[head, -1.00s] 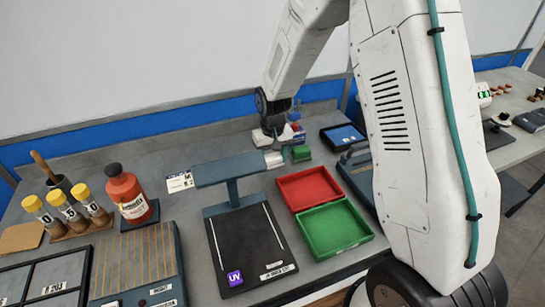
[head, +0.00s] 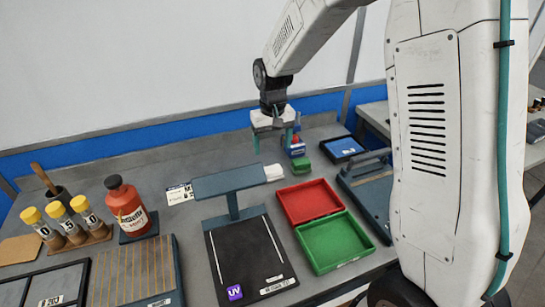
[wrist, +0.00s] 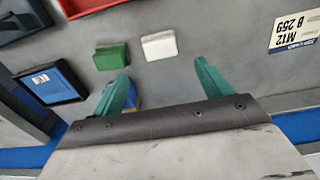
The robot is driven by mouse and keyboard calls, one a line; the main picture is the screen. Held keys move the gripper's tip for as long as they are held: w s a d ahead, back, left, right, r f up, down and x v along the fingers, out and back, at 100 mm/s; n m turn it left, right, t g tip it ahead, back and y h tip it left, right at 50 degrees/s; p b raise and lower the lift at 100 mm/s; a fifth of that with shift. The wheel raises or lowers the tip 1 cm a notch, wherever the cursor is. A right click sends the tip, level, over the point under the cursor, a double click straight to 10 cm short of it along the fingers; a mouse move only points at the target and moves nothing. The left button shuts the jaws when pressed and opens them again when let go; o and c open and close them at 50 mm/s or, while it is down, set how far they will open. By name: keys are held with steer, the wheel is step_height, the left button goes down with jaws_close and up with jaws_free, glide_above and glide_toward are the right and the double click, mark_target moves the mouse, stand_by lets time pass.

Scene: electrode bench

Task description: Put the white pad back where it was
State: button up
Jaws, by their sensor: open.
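The white pad (wrist: 159,46) is a small pale block lying on the grey bench, beside the green block (wrist: 111,56) with a gap between them. In the head view the white pad (head: 274,172) shows at the right end of the blue raised stand, partly overlapped by it. The green block (head: 301,164) is to its right. My gripper (head: 273,146) is above the back of the bench, behind the pad. In the wrist view my gripper (wrist: 162,74) has its two teal fingers wide apart, open and empty, with the pad ahead of the gap.
A red tray (head: 309,200) and a green tray (head: 335,242) are in front. The blue stand (head: 240,184) is left of the pad. A blue and red item (head: 297,148) stands under my gripper's right side.

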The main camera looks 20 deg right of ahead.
steer(key=s+d+r, duration=0.1)
steer(key=s+r, duration=0.8)
steer(key=r, duration=0.2)
steer(key=s+d+r, duration=0.1)
steer(key=s+r, duration=0.1)
steer(key=s, duration=1)
steer(key=s+d+r+t, duration=0.1)
steer(key=s+r, duration=0.2)
steer(key=s, duration=0.9)
steer(key=shift+r, duration=0.15)
